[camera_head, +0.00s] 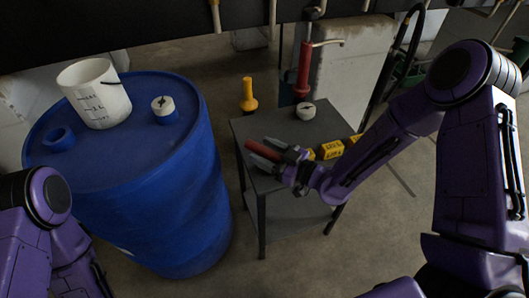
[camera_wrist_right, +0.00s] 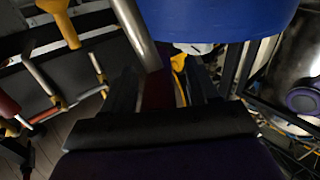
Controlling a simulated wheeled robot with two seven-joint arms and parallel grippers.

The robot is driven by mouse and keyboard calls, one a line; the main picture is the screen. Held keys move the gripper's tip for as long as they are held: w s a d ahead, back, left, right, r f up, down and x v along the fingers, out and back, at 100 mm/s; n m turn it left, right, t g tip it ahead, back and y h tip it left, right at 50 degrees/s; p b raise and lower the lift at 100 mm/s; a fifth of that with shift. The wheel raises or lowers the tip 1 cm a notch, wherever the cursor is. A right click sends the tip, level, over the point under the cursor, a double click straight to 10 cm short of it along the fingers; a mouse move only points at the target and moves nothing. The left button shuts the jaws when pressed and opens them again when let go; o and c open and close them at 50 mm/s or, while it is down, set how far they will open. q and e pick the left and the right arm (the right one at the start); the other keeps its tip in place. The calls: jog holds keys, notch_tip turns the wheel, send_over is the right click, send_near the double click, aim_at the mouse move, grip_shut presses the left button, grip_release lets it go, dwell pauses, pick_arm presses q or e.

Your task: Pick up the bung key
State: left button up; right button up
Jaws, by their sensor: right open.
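A tool with a red handle (camera_head: 259,149), which looks like the bung key, is at the small dark table's left side in the head view. My right gripper (camera_head: 267,153) is open, with its fingers on either side of the red handle. In the right wrist view the red handle (camera_wrist_right: 157,90) lies between the open fingers (camera_wrist_right: 163,86), and a grey metal shaft (camera_wrist_right: 135,35) runs up from it. I cannot tell whether the fingers touch it. Its far end is hard to make out. My left arm shows at lower left; its gripper is out of view.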

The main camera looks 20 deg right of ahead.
jog(key=c, duration=1)
grip_shut()
jog(key=shift+r, duration=0.15)
